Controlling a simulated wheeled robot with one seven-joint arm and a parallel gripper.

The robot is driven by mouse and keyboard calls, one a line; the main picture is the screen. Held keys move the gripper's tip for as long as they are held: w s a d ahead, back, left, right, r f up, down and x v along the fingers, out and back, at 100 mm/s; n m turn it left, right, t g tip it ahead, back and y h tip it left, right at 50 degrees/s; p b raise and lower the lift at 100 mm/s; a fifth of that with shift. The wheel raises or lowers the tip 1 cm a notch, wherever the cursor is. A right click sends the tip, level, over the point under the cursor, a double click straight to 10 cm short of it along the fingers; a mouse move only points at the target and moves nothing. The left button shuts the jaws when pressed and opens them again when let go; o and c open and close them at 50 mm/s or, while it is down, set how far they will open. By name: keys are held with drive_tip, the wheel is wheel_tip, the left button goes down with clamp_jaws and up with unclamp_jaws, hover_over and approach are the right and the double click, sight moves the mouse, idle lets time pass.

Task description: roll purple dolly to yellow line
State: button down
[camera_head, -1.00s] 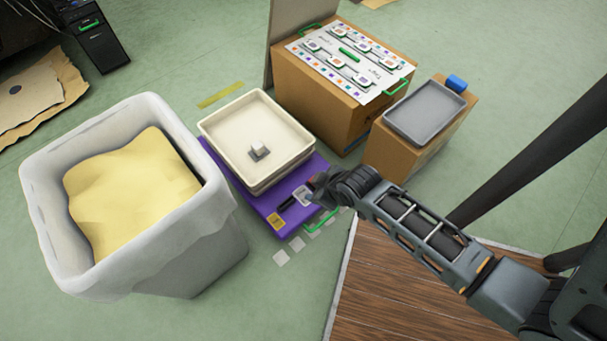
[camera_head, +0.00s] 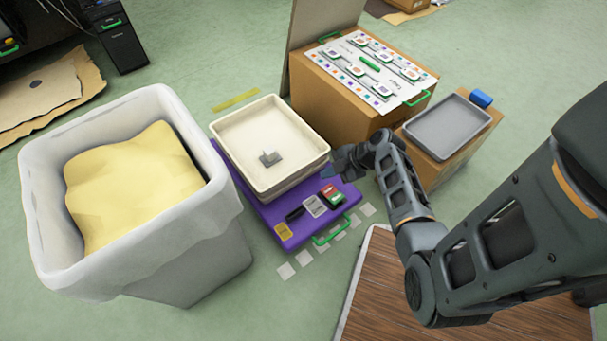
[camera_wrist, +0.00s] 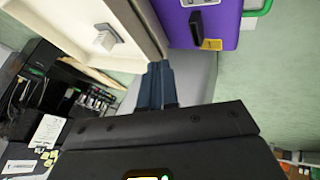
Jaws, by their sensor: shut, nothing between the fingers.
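The purple dolly (camera_head: 268,212) stands on the green floor, carrying a cream tray (camera_head: 322,166) with a small grey object in it. Its near edge has a green handle (camera_head: 331,230), a yellow label and a black bar. The yellow line (camera_head: 235,99) is a short strip on the floor beyond the tray. My gripper (camera_head: 338,160) is shut and empty, by the tray's right side; I cannot tell whether it touches. In the wrist view my fingers (camera_wrist: 159,70) are together, below the tray's edge, with the purple dolly (camera_wrist: 222,28) at upper right.
A white bin (camera_head: 30,180) with yellow contents stands close left of the dolly. A large cardboard box (camera_head: 325,103) with a printed sheet stands behind right, and a smaller box with a grey tray (camera_head: 447,125) stands right. Pale squares lie on the floor before the dolly.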

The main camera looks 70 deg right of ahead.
drive_tip(key=b, duration=0.4)
approach(291, 177)
wheel_tip(291, 177, down, 4)
drive_tip(key=s+a, duration=0.1)
drive_tip(key=a, duration=0.2)
drive_tip(key=shift+w+d, duration=0.6)
drive_tip(key=shift+w, duration=0.35)
drive_tip(key=shift+w+d, duration=0.65)
drive_tip(key=shift+w, duration=0.25)
drive_tip(key=shift+w, duration=0.1)
